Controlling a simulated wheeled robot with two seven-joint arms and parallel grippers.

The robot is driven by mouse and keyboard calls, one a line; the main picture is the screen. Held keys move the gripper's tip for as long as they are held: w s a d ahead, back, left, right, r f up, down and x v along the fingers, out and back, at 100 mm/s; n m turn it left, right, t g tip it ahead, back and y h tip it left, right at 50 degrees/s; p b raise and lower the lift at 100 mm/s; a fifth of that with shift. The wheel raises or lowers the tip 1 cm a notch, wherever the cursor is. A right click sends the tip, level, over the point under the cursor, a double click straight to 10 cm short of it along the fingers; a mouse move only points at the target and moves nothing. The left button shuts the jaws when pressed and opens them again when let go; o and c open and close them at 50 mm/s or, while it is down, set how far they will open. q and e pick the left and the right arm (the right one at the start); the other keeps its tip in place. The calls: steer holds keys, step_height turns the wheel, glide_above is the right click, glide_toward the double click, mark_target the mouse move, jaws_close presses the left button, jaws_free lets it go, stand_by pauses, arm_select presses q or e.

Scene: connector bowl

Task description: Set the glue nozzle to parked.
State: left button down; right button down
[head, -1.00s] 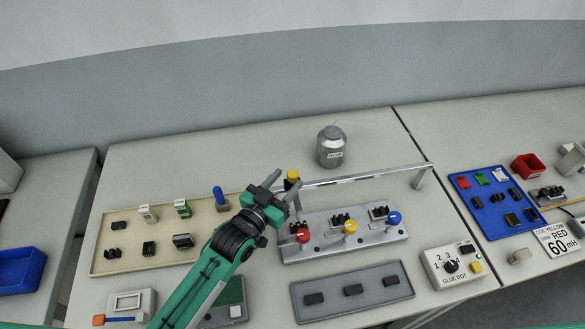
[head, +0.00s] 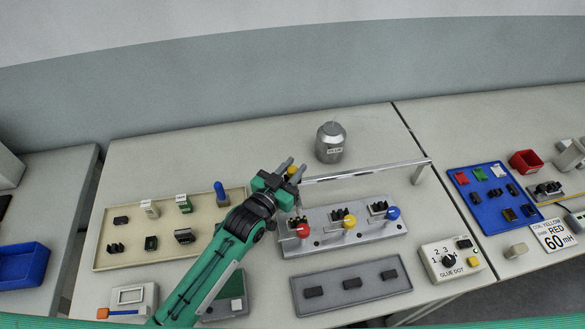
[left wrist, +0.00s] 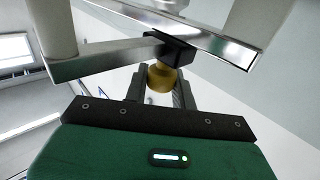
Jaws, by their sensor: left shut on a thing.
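The glue nozzle carriage is a black slider (left wrist: 168,48) on a metal rail, with a yellow knob (left wrist: 160,78) on it. The knob is at the rail's left end in the head view (head: 292,170), partly hidden by my fingers. My left gripper (head: 292,168) is shut on the yellow knob, one finger on each side. The metal rail (head: 365,173) runs right to a post (head: 420,172); its left support is hidden behind my gripper. My right gripper is not in view.
A grey fixture with red, yellow and blue knobs (head: 348,221) stands just in front of the rail. A glue pot (head: 331,142) stands behind it. A beige tray (head: 110,262) lies left, a dark grey tray (head: 330,308) in front, and a glue dot dial box (head: 450,258) right.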

arm_select(q)
steer(key=shift+w+d, duration=0.25)
steer(key=shift+d, duration=0.9)
steer(key=shift+w+d, duration=0.2)
steer(key=shift+d, duration=0.95)
steer(key=shift+a, duration=0.1)
steer(key=c, duration=1.3)
jaws_free()
steer(key=shift+o, duration=0.6)
step_height(320, 180, up, 20)
steer(key=b, duration=0.3)
steer(key=shift+b, duration=0.3)
